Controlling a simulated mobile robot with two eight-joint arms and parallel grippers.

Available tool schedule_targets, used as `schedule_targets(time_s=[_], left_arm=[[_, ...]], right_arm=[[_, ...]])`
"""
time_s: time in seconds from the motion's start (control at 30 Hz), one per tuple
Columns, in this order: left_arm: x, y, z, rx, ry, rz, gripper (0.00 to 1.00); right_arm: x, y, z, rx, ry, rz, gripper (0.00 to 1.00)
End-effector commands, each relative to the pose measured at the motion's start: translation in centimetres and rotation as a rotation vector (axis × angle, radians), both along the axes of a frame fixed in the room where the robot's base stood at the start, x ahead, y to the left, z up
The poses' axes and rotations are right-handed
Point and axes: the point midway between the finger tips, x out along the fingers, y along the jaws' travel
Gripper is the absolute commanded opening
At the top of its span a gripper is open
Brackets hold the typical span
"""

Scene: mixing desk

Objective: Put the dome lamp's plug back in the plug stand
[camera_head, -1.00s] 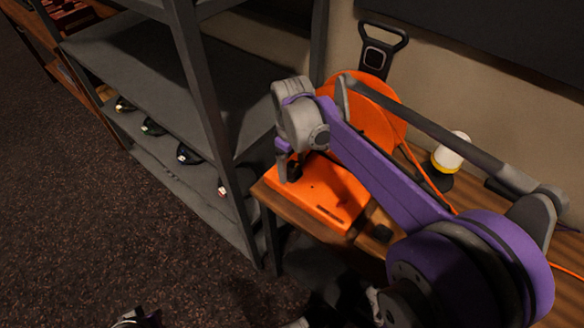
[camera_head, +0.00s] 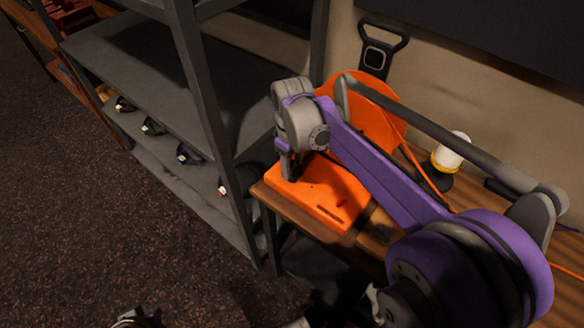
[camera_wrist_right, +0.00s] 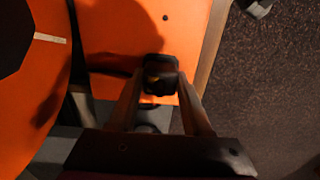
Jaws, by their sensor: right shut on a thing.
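My right gripper (camera_head: 289,176) is at the left end of an orange slab with small holes and a slot, which looks like the plug stand (camera_head: 335,205). In the right wrist view my gripper (camera_wrist_right: 160,82) is shut on a small black block, apparently the plug (camera_wrist_right: 161,66), directly over the slab (camera_wrist_right: 120,35). I cannot tell whether the plug touches the slab. In the head view the gripper hides the plug. A lamp with a white dome and yellow band (camera_head: 449,152) stands on the desk at the right, partly behind my arm. My left gripper is not clearly visible.
A large orange disc (camera_head: 375,95) stands behind the slab, with an orange cord (camera_head: 418,170) running right. A dark shelf unit (camera_head: 190,95) is close on the left, with small items on a lower shelf. The wooden desk (camera_head: 282,203) ends just left of the slab.

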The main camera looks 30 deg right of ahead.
Motion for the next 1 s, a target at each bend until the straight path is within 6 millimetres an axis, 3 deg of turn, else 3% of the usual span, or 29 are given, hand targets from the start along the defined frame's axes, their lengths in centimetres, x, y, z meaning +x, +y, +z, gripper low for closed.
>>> schedule_targets(time_s=[0.27, 1.0], left_arm=[[0.0, 0.0, 0.2, 0.0, -0.001, 0.0, 0.0], [0.6, 0.0, 2.5, 0.0, -0.011, 0.0, 0.0]], right_arm=[[0.0, 0.0, 0.2, 0.0, 0.0, 0.0, 0.0], [0.0, 0.0, 3.2, 0.0, 0.0, 0.0, 0.0]])
